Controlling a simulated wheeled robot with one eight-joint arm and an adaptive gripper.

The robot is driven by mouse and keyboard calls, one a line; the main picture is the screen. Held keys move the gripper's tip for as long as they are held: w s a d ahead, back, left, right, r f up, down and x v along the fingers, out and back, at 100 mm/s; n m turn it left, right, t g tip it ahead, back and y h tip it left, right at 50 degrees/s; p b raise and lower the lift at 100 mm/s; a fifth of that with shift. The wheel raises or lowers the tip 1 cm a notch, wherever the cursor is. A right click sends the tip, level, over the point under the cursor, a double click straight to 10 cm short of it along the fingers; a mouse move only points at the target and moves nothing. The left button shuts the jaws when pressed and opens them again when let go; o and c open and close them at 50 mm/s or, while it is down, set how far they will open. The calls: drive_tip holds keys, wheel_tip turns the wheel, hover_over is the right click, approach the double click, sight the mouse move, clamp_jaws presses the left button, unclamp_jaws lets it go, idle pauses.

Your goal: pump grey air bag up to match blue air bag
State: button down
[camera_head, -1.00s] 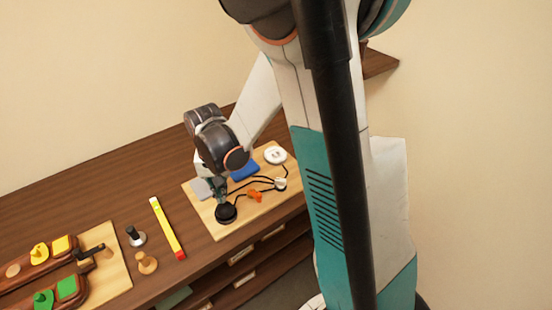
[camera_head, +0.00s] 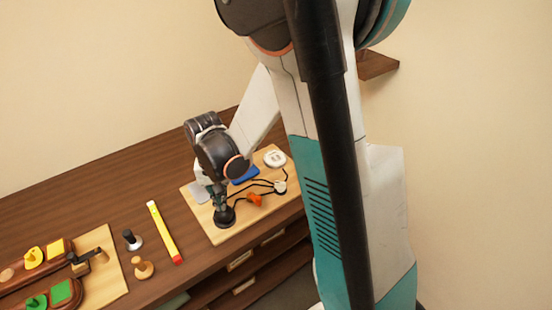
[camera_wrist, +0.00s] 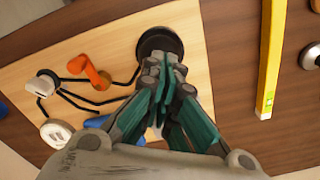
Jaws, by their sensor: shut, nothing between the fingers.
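The grey air bag (camera_head: 199,192) lies flat on the wooden board's left part, partly hidden by my arm. The blue air bag (camera_head: 246,175) lies behind my gripper; a piece of it shows in the wrist view (camera_wrist: 101,147). A round black pump bulb (camera_head: 224,218) sits at the board's front left, also in the wrist view (camera_wrist: 160,40). My gripper (camera_head: 221,204) is shut and empty, pointing down at the bulb, its fingertips over the bulb's edge in the wrist view (camera_wrist: 163,66). I cannot tell whether they touch it. An orange valve lever (camera_head: 255,199) sits on the hose line.
Black hoses join the bulb, a white fitting (camera_head: 280,187) and a round white gauge (camera_head: 275,158) on the board (camera_head: 238,231). A yellow level bar (camera_head: 164,232), small knobs (camera_head: 143,268) and a second board (camera_head: 112,266) with saddles lie left.

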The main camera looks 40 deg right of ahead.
drive_tip(key=shift+f, duration=0.1)
idle(0.6)
drive_tip(key=shift+f+b, duration=1.7)
drive_tip(key=shift+f, duration=0.1)
drive_tip(key=shift+r, duration=0.1)
drive_tip(key=shift+r+p, duration=1.3)
drive_tip(key=shift+r, duration=0.55)
drive_tip(key=shift+f, duration=0.25)
